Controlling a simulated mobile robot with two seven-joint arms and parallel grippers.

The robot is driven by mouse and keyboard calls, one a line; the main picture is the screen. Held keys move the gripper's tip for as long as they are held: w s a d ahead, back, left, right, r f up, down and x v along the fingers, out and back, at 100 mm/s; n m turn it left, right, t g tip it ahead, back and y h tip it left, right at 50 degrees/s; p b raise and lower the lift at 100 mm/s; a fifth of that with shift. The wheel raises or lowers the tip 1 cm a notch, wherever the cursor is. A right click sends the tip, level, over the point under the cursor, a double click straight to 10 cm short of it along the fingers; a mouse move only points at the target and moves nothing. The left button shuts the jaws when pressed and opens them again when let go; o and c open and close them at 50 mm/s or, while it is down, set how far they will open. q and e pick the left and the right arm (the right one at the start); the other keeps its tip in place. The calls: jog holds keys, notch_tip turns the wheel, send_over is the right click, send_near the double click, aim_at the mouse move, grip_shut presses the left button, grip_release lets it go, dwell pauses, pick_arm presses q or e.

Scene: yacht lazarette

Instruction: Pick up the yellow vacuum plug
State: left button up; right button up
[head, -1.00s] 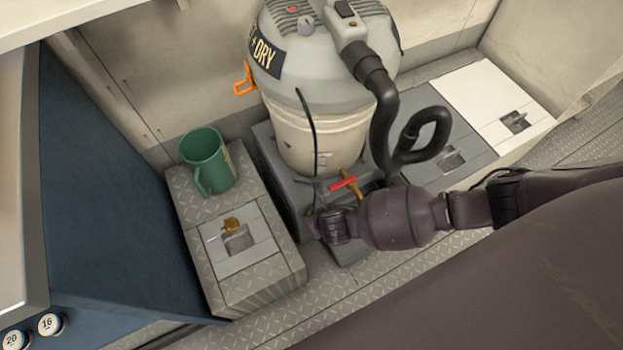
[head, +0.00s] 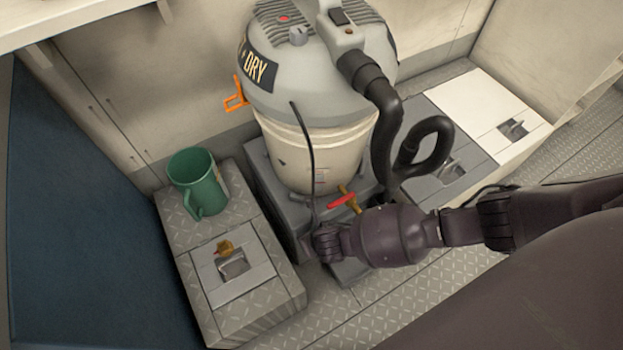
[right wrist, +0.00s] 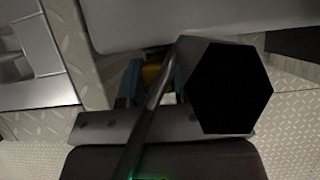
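The yellow vacuum plug (right wrist: 151,76) shows as a small yellow patch in the right wrist view, partly covered by a dark cord. It lies between the blue fingers of my right gripper (right wrist: 152,84). The gap looks nearly filled, but I cannot tell whether both fingers touch it. In the head view my right gripper (head: 312,248) is low beside the grey step, at the lower end of the black cord (head: 310,150) from the vacuum (head: 318,95); the plug and fingertips are hidden there. My left gripper is out of view.
A tread-plate box (head: 185,240) at left holds a green mug (head: 198,182) and a small brass-coloured piece (head: 224,248) by its latch. A red-handled valve (head: 342,201) is close above my right wrist. The black hose (head: 384,150) hangs right. A dark hexagonal shape (right wrist: 231,89) blocks part of the wrist view.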

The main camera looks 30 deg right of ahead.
jog(key=shift+c, duration=0.8)
